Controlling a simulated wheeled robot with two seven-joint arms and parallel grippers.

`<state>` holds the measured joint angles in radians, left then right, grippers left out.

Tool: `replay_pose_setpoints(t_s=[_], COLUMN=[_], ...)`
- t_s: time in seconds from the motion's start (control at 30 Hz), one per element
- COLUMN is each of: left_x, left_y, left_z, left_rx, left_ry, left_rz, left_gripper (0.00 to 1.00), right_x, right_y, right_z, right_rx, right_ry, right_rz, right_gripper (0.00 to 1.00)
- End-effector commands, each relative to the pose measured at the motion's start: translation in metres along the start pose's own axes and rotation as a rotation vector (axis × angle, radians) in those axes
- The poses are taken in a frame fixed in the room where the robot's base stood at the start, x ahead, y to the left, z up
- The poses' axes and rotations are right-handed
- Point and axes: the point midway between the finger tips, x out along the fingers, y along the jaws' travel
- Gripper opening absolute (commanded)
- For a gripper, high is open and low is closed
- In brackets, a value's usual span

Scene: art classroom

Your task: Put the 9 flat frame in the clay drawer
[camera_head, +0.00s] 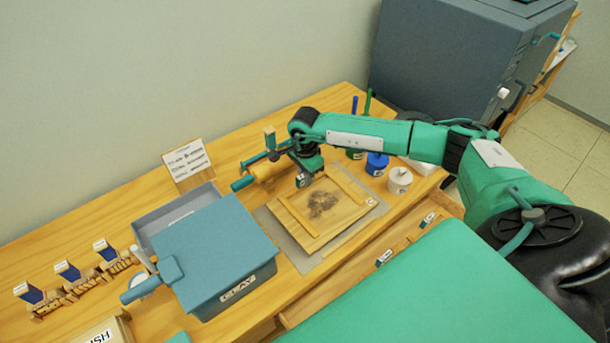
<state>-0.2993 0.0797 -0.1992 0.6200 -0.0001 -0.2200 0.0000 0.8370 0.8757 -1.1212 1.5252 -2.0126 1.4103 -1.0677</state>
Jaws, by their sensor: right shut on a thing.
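The flat frame (342,216) is a square wooden panel with raised strips and a dark print in the middle. A small white tag is on its right corner. It lies over a grey sheet on the wooden table. My right gripper (304,180) is shut at the frame's far edge; its fingertips are small and partly hidden. A blue box (215,240) with a CLAY label on its front stands left of the frame. A grey open tray (150,225) shows behind it, partly covered by the blue top. My left gripper is not in view.
A wooden roller with teal handles (268,171) is close beside my right gripper. Ink jars (399,182) stand right of the frame. A sign (184,160) stands behind the box. Several small blue-topped holders (68,272) are at left. Labelled drawers (385,258) line the front.

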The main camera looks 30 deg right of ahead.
Motion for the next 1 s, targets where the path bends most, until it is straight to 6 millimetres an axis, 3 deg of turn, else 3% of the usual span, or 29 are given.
replay_pose_setpoints(t_s=[0.03,0.07,0.17,0.63,0.87,1.0], left_x=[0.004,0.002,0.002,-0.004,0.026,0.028], left_y=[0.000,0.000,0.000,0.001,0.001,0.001], left_z=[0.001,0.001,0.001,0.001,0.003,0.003], left_rx=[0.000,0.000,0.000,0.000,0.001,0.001], left_ry=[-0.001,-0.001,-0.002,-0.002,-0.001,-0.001], left_rz=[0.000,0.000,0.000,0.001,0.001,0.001], left_gripper=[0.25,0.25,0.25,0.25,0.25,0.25], right_x=[0.004,0.002,0.002,-0.003,-0.049,-0.087], right_y=[0.000,0.000,0.000,-0.001,0.006,0.005], right_z=[0.000,0.000,0.000,0.000,-0.007,-0.005], right_rx=[0.000,0.000,0.000,0.000,-0.001,-0.002], right_ry=[0.000,0.000,0.000,0.000,0.002,0.001], right_rz=[0.000,0.000,0.000,-0.001,-0.006,-0.005], right_gripper=[0.00,0.20,0.38,0.38,0.38,0.38])
